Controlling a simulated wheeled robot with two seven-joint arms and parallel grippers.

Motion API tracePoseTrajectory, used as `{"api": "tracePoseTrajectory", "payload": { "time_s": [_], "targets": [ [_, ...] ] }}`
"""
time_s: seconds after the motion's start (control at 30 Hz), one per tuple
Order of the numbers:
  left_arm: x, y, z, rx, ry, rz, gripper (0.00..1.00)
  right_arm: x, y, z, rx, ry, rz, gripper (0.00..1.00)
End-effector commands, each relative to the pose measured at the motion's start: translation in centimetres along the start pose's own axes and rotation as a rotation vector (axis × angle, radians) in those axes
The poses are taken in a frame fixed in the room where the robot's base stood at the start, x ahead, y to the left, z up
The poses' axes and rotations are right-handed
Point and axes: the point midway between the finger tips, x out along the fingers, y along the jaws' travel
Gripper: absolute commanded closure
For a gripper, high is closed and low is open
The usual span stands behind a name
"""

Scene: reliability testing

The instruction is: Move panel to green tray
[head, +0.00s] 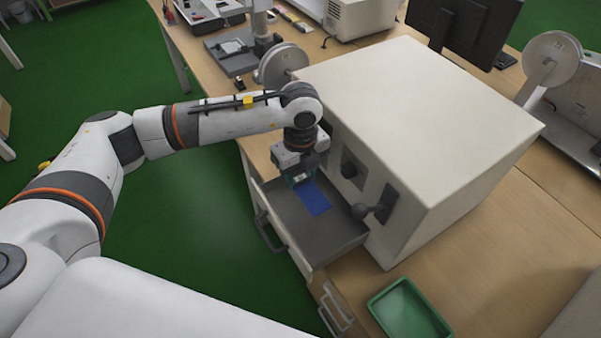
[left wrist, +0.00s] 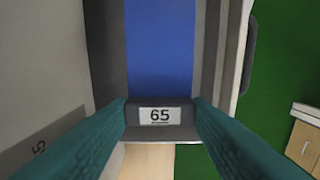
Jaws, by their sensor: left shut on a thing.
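The blue panel (head: 313,198) lies in the open grey drawer (head: 338,238) of a large white box-shaped machine. My left gripper (head: 300,178) reaches down into the drawer at the panel's far end. My right gripper is not in view.
The white machine (head: 420,110) stands tall beside the drawer, with a dark knob (head: 360,211) on its front. The drawer handle (head: 268,234) sticks out over the green floor. Bare table (head: 480,235) lies right of the machine.

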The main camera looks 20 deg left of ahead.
Motion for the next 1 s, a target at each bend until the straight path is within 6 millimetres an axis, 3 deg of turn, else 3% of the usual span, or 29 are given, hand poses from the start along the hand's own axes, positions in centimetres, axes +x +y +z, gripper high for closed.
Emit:
{"api": "tracePoseTrajectory", "payload": {
  "time_s": [1.0],
  "targets": [
    [6.1, 0.0, 0.0, 0.000, 0.000, 0.000, 0.77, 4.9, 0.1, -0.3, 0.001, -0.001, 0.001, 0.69]
  ]
}}
